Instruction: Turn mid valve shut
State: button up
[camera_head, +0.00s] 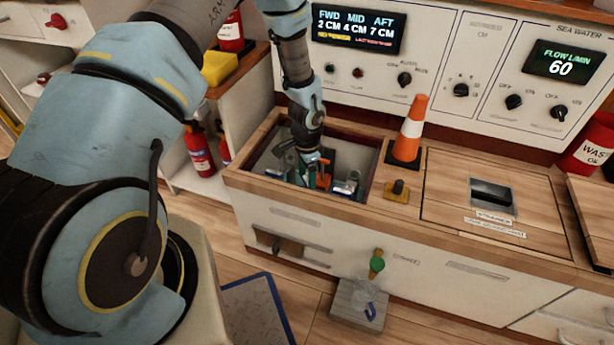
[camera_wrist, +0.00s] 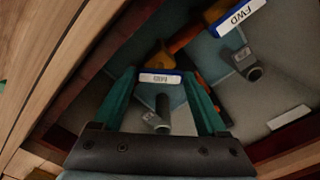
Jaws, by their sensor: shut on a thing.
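My gripper (camera_head: 318,176) reaches down into an open well in the wooden-topped counter. In the wrist view its two teal fingers (camera_wrist: 157,76) stand either side of a blue block with a white MID label (camera_wrist: 160,78), the mid valve's handle. The fingers are shut on it; the label reads upside down. A grey pipe stub (camera_wrist: 157,118) shows between the fingers. An orange and yellow part lies just beyond the block, and how it joins the valve is unclear. The FWD-labelled handle (camera_wrist: 238,18) is at the upper right, apart from my fingers, beside another grey pipe stub (camera_wrist: 246,66).
The well's wooden rim (camera_head: 262,128) surrounds my gripper closely. An orange-and-white cone (camera_head: 411,130) stands right of the well, near a small brass fitting (camera_head: 398,191). The panel display (camera_head: 357,27) reads FWD 2, MID 4, AFT 7 cm. The flow display (camera_head: 563,64) reads 60.

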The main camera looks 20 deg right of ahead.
aim_at(306, 181)
jog(key=n, duration=0.4)
jog(key=shift+n+p, duration=0.3)
jog(key=shift+p, duration=0.1)
jog(key=n, duration=0.4)
jog(key=shift+n+p, duration=0.3)
jog(key=shift+p, duration=0.05)
jog(key=o, duration=1.1)
notch_tip(306, 181, up, 11)
jog(key=p, duration=0.1)
jog(key=shift+f, duration=0.1)
